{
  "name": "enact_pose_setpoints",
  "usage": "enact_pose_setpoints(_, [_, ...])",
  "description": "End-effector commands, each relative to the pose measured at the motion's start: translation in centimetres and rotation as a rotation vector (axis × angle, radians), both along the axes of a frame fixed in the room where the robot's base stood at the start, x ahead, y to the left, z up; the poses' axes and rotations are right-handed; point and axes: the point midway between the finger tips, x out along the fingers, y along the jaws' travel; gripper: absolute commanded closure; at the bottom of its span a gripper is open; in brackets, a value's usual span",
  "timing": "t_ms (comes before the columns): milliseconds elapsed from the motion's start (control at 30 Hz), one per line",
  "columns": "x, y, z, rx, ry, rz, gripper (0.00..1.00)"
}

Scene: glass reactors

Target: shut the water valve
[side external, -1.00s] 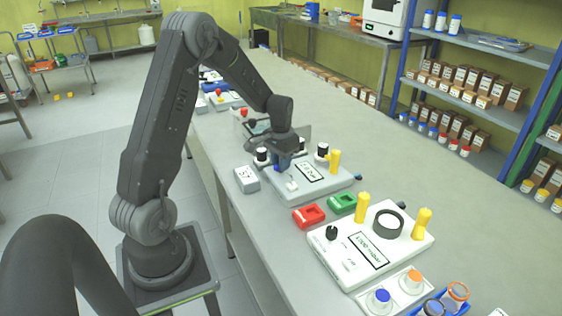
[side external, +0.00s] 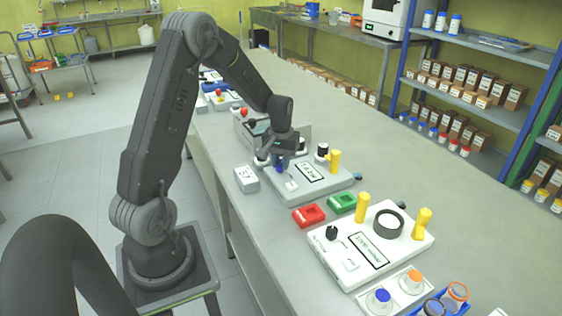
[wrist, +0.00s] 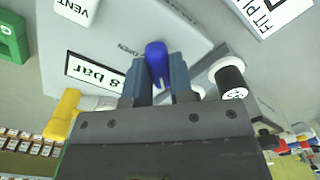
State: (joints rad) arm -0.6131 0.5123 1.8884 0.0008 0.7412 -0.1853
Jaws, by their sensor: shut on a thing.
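A blue valve handle (wrist: 157,58) stands on a light grey panel, beside the printed word OPEN, in the wrist view. My gripper (wrist: 158,80) is shut on this handle, one finger on each side. In the side view my gripper (side external: 277,166) is low over the left part of the reactor unit (side external: 283,198). There the arm and fingers mostly hide the handle. The unit's display (wrist: 95,75) reads 8 bar. I cannot read a closed mark by the handle.
Red (side external: 309,215) and green (side external: 342,203) trays and another unit (side external: 402,250) lie nearer the camera.

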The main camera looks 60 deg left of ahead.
Motion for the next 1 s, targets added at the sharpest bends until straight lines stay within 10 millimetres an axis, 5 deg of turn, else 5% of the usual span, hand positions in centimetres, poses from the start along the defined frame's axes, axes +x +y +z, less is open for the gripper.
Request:
enact_pose_setpoints(267, [0.0, 0.0, 0.1, 0.0, -0.003, 0.007, 1.0])
enact_pose_setpoints(300, [0.0, 0.0, 0.1, 0.0, -0.003, 0.007, 0.78])
enact_pose_setpoints(567, [0.0, 0.0, 0.0, 0.0, -0.001, 0.004, 0.53])
enact_pose_setpoints(867, [0.0, 0.0, 0.3, 0.001, -0.002, 0.003, 0.53])
enact_pose_setpoints(1000, [0.1, 0.1, 2.0, 0.002, -0.005, 0.003, 0.53])
